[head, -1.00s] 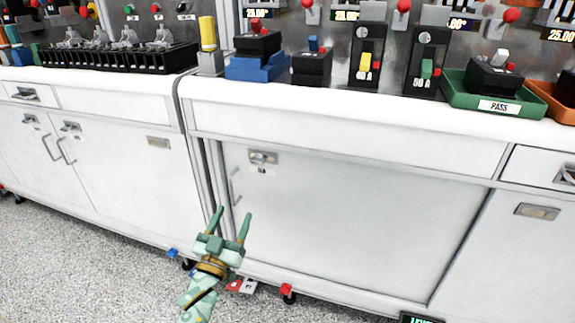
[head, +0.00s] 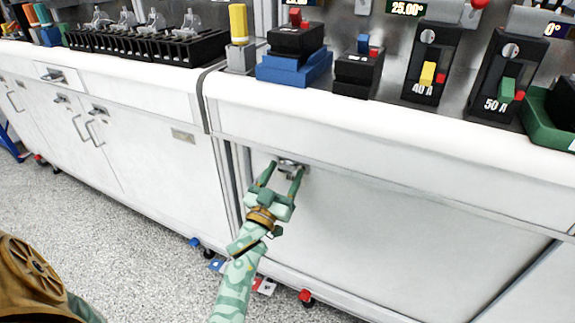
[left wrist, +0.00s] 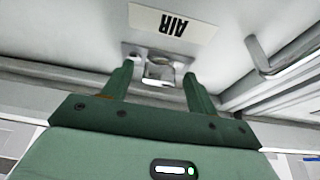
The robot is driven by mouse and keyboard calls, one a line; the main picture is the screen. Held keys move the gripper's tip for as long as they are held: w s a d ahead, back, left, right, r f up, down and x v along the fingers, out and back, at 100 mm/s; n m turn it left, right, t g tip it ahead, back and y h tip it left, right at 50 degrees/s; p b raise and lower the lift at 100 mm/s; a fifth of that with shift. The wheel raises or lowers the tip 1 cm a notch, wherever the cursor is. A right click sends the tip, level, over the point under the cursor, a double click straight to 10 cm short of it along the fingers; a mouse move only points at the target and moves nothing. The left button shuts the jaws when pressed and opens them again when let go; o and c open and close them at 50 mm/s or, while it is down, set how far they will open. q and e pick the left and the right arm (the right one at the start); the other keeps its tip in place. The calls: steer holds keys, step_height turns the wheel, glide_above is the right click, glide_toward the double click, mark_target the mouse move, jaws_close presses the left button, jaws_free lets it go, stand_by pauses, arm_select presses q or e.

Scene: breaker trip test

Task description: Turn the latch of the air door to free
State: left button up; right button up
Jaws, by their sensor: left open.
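The air door (head: 400,230) is a white cabinet panel under the counter in the head view. Its small metal latch (head: 291,165) sits at the panel's upper left and is partly hidden by my gripper. In the left wrist view the latch (left wrist: 158,70) shows below a label reading AIR (left wrist: 172,22), which appears upside down. My left gripper (head: 284,171) is open, with its two green fingers reaching up to the latch. In the left wrist view the fingertips appear on either side of the latch; I cannot tell whether they touch it. My right gripper is not in view.
A bar handle (left wrist: 280,62) is near the latch in the left wrist view. The white counter (head: 380,125) overhangs the door and carries breakers, including one marked 40 A (head: 432,65). Red (head: 305,296) and blue (head: 195,242) caster pedals are near the speckled floor (head: 130,260).

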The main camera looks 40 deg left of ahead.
arm_select(q)
steer(key=shift+w+r, duration=0.1)
steer(key=shift+w, duration=0.05)
steer(key=c, duration=1)
